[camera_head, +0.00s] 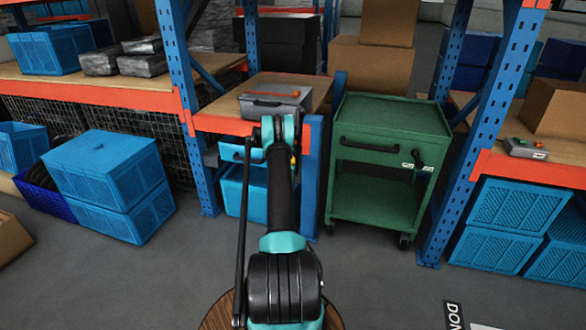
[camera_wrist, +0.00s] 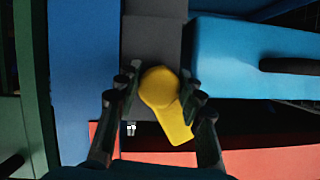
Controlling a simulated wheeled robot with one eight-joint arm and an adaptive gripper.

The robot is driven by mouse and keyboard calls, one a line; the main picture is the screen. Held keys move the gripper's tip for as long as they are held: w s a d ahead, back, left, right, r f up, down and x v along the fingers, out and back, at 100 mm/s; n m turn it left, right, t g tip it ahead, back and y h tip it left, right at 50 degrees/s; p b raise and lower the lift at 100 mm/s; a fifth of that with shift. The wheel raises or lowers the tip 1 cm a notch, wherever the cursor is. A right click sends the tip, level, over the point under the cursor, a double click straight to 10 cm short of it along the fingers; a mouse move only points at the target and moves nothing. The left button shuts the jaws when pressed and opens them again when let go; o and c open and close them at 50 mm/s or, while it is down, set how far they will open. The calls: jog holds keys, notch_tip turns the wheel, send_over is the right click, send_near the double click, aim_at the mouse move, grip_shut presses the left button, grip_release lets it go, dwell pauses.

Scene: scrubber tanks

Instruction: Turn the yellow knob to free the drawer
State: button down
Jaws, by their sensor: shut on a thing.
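The yellow knob (camera_wrist: 160,88) sits on a dark grey plate (camera_wrist: 150,40) in the wrist view. It has a round head and a lever pointing down and slightly right. My gripper (camera_wrist: 158,86) is shut on the knob, one finger on each side. The light blue drawer (camera_wrist: 250,55) with a black handle (camera_wrist: 286,66) is to the right of the knob. In the head view the drawer (camera_head: 232,153) is under the workbench, left of my arm, and looks shut. My arm hides the gripper and most of the knob there.
A blue post (camera_wrist: 85,70) and an orange-red beam (camera_wrist: 250,160) lie close to my fingers. A green cart (camera_head: 385,140) stands right of the bench. Blue crates (camera_head: 105,180) are on the left floor. A grey case (camera_head: 275,102) lies on the bench. Front floor is clear.

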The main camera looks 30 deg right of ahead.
jog(key=m+t, duration=0.1)
jog(key=m, duration=0.1)
jog(key=m+t+y, duration=0.1)
jog(key=m, duration=0.1)
jog(key=shift+d+m+t, duration=0.2)
jog(key=shift+m+t, duration=0.1)
jog(key=shift+y, duration=0.3)
dwell(0.3)
jog(key=c, duration=1)
grip_release()
jog(key=shift+o, duration=0.2)
jog(key=shift+a, duration=0.1)
jog(key=v, duration=0.7)
jog(key=shift+s+a, duration=0.15)
jog(key=shift+s, duration=0.05)
jog(key=shift+f, duration=0.1)
